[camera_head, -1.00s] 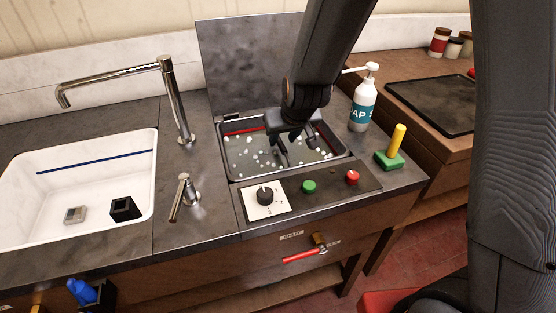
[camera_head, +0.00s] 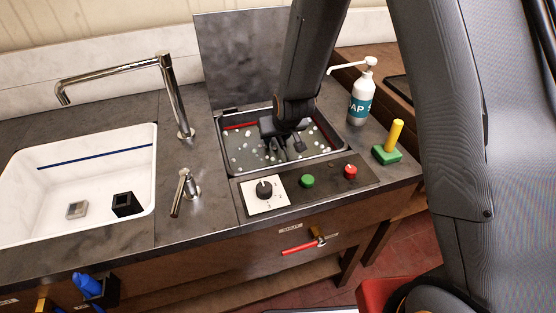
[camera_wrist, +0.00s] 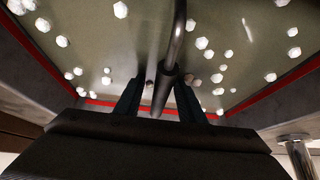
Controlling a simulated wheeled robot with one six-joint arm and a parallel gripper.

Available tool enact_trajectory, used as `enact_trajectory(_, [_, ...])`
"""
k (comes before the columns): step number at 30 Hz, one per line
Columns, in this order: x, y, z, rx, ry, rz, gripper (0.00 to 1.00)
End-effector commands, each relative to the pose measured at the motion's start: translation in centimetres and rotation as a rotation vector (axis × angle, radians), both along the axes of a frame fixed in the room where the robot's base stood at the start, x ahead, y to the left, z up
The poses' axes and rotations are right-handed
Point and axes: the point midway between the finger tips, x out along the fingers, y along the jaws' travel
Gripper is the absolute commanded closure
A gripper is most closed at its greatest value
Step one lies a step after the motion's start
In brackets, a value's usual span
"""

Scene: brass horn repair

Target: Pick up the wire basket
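The wire basket's mesh cannot be made out in either view. In the wrist view a grey metal rod with a thicker sleeve (camera_wrist: 166,82), perhaps the basket's handle, runs down between my fingers. My gripper (camera_head: 285,151) is low over the cloudy liquid in the tank (camera_head: 243,168). In the wrist view my gripper (camera_wrist: 160,92) has its two dark fingers apart, one on each side of the rod, with gaps showing. Whether the fingertips touch the rod is unclear. My arm hides part of the tank in the head view.
The raised lid (camera_head: 238,60) stands behind the tank. A dial (camera_head: 264,190), green button (camera_head: 307,181) and red button (camera_head: 350,171) are in front. A soap bottle (camera_head: 361,98) and a green block with yellow handle (camera_head: 388,153) stand right. A tap (camera_head: 176,100) and sink (camera_head: 90,190) are left.

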Motion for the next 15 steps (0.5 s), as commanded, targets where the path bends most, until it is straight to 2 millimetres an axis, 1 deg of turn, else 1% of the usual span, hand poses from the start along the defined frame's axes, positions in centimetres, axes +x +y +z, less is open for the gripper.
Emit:
enact_trajectory(8, [0.10, -0.01, -0.22, 0.001, 0.000, -0.001, 0.64])
enact_trajectory(11, [0.09, -0.01, -0.21, 0.001, 0.000, -0.001, 0.80])
enact_trajectory(12, [0.09, -0.01, -0.21, 0.001, 0.000, -0.001, 0.86])
enact_trajectory(15, [0.09, -0.01, -0.21, 0.001, 0.000, -0.001, 1.00])
